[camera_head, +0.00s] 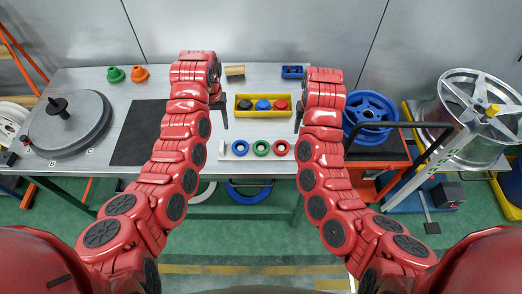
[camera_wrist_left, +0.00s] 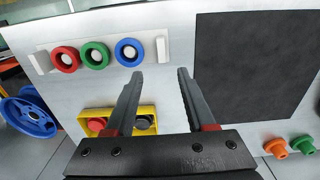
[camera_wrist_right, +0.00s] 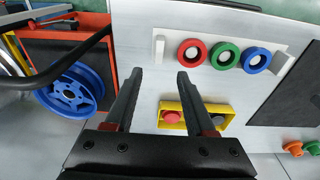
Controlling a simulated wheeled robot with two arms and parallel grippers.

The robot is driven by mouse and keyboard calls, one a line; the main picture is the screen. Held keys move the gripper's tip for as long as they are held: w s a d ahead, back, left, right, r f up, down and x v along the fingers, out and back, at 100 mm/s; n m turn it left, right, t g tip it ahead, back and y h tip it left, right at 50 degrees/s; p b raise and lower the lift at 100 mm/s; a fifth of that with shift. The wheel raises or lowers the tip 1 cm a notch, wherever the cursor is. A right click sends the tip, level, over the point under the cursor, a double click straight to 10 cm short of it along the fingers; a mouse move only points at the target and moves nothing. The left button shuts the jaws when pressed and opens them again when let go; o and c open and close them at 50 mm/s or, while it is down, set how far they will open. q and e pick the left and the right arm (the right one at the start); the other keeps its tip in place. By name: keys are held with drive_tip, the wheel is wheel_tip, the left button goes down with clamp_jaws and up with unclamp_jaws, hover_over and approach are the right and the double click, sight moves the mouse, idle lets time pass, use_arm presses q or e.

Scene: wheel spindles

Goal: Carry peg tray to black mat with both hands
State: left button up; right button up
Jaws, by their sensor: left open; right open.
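The peg tray (camera_head: 251,156) is a pale plate on the table's front part, with a blue ring (camera_head: 240,148), a green ring (camera_head: 261,148) and a red ring (camera_head: 280,148) around white pegs. An upright white handle stands at each end; one shows in the left wrist view (camera_wrist_left: 163,49), the other in the right wrist view (camera_wrist_right: 159,48). My left gripper (camera_head: 223,120) is open and empty near the tray's left end. My right gripper (camera_head: 298,119) is open and empty near its right end. The black mat (camera_head: 133,142) lies flat and bare left of the tray, partly hidden by my left arm.
A yellow bin (camera_head: 263,114) with black, blue and red parts stands behind the tray. A grey turntable (camera_head: 60,130) is at far left, with green (camera_head: 115,75) and orange (camera_head: 139,74) cones behind. A blue wheel (camera_head: 371,108) stands right of the table.

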sight(221, 145)
use_arm(q)
wheel_tip(221, 145, down, 11)
drive_tip(key=shift+s+a+f, duration=0.1)
use_arm(e)
drive_tip(key=f, duration=0.3)
drive_tip(key=w+f, duration=0.1)
drive_tip(key=f, duration=0.7)
drive_tip(key=shift+w, duration=0.2)
use_arm(q)
drive_tip(key=shift+f, duration=0.3)
use_arm(e)
drive_tip(key=shift+w+f, duration=0.1)
drive_tip(key=shift+f, duration=0.25)
use_arm(q)
drive_tip(key=shift+f, duration=0.7)
use_arm(e)
drive_tip(key=shift+w+f, duration=0.1)
drive_tip(key=shift+f, duration=0.55)
use_arm(q)
clamp_jaws()
use_arm(e)
clamp_jaws()
